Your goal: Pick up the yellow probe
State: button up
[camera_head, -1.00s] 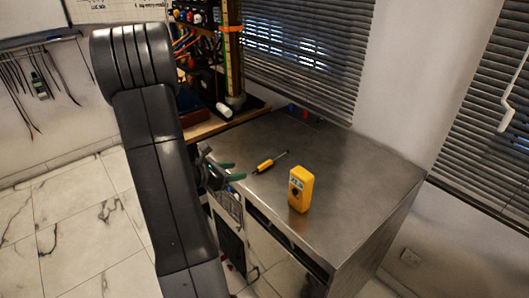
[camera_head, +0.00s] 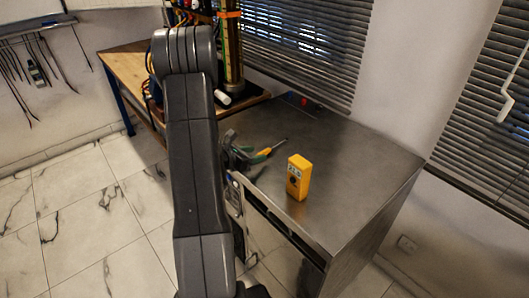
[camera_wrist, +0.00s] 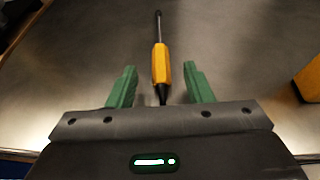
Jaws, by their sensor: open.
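The yellow probe (camera_wrist: 161,65) lies on the metal bench top, its dark shaft pointing away from my gripper in the wrist view. In the head view the probe (camera_head: 264,153) is partly hidden by my gripper. My gripper (camera_wrist: 159,82) is open, with one green finger on each side of the probe's handle and a gap to both. In the head view my gripper (camera_head: 250,158) is low over the bench's left edge. I cannot tell the exact height of the fingers above the bench.
A yellow meter (camera_head: 298,178) stands upright on the metal bench (camera_head: 370,165), right of the probe; its edge shows in the wrist view (camera_wrist: 310,82). A wooden bench (camera_head: 128,70) with a wired rig stands behind left. The bench's right side is clear.

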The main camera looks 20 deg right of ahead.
aim_at(260, 153)
jog(key=x, duration=0.3)
jog(key=shift+d+f, duration=0.2)
jog(key=shift+f, duration=0.05)
grip_shut()
